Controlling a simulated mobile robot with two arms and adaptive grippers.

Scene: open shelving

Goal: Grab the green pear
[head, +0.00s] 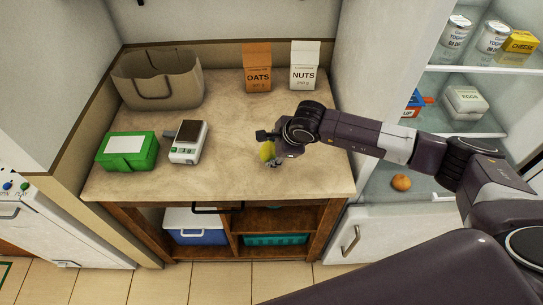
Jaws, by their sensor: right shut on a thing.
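The green pear (267,151) is yellow-green and shows at the front middle of the counter, right at my right gripper (272,153). My right arm reaches in from the right and the gripper is shut on the pear. The gripper's dark body hides part of the pear. I cannot tell whether the pear touches the counter. My left gripper is not in the head view.
On the counter (230,180) stand a tan bag (160,90), a green box (127,150), a scale (188,142), an oats carton (257,68) and a nuts carton (304,66). An open fridge with an orange fruit (401,182) is right. Shelves lie below the counter.

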